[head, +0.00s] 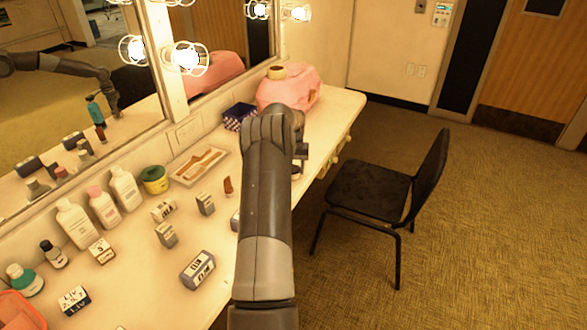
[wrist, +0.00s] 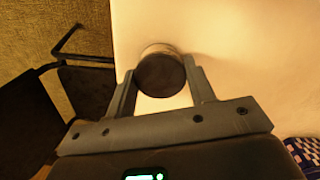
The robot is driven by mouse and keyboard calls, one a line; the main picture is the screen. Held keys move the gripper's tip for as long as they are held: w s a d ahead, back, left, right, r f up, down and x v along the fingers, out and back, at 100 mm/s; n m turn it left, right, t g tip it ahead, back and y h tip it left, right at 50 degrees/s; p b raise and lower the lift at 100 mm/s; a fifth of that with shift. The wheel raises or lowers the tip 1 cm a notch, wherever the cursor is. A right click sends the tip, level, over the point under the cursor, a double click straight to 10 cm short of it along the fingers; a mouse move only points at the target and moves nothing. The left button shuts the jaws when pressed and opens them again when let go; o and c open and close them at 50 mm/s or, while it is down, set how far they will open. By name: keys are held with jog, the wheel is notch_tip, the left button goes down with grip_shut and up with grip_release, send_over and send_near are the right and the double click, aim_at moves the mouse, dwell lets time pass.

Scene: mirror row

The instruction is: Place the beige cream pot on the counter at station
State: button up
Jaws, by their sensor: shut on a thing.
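My gripper (wrist: 160,92) is shut on a round, pot-like thing (wrist: 160,75) with a dark brown top, in the wrist view. A thin paler edge shows at its far side, and I cannot tell its full colour. It is over the pale counter (wrist: 235,45), close to the edge on the chair's side; I cannot tell whether it touches the counter. In the head view my arm hides most of my gripper (head: 302,155) and what it holds. A small beige round thing (head: 276,72) shows by the top of the pink bag (head: 290,88).
A dark blue checked box (head: 239,116) stands left of my gripper. A tray (head: 199,165), a green-yellow jar (head: 154,180), white bottles (head: 124,188) and several small boxes crowd the counter's near part. A black chair (head: 375,190) stands right of the counter. The mirror (head: 75,110) lines the left.

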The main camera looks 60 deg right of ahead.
jog(key=o, duration=1)
jog(key=shift+f, duration=0.15)
